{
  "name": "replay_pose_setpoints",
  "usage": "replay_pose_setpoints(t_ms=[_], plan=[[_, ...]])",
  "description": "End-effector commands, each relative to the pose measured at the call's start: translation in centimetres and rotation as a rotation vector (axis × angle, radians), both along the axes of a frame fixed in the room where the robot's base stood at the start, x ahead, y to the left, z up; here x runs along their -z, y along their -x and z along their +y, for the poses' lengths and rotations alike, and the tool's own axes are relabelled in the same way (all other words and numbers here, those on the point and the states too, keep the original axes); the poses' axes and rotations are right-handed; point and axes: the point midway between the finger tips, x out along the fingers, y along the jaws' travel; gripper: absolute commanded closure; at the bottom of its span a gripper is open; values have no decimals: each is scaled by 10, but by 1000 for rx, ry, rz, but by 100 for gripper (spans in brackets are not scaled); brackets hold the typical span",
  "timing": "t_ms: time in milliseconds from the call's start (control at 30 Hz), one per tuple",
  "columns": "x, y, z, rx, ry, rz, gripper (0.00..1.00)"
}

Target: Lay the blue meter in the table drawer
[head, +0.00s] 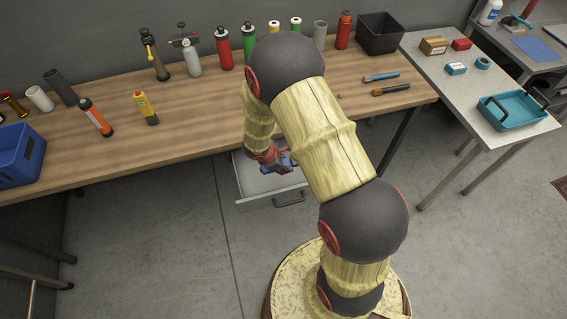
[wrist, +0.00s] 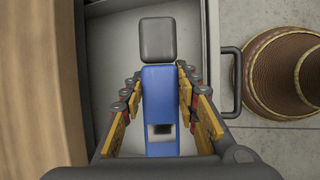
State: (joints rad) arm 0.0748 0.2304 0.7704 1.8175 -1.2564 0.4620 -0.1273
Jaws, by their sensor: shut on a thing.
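The blue meter (wrist: 160,92) has a blue body, a dark grey head and a small dark window. My gripper (wrist: 159,85) is shut on the blue body, with a finger on each side. In the head view my gripper (head: 272,160) is over the open table drawer (head: 253,202), and a bit of the blue meter (head: 285,164) shows there. The light grey drawer floor (wrist: 107,35) lies under the meter in the wrist view. I cannot tell whether the meter touches the floor. My arm hides part of the drawer.
The wooden table (head: 190,125) runs above the drawer and carries several bottles and tools. A blue crate (head: 20,155) stands at its left and a black bin (head: 379,34) at its back right. The drawer handle (head: 289,199) sticks out in front. A grey table (head: 480,85) stands to the right.

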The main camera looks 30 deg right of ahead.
Motion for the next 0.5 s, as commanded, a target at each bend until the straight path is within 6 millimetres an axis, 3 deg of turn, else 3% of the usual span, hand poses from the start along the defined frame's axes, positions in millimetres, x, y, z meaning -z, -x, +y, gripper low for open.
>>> replay_pose_setpoints(t_ms=[500], plan=[[50,0,0,1,0,0,97]])
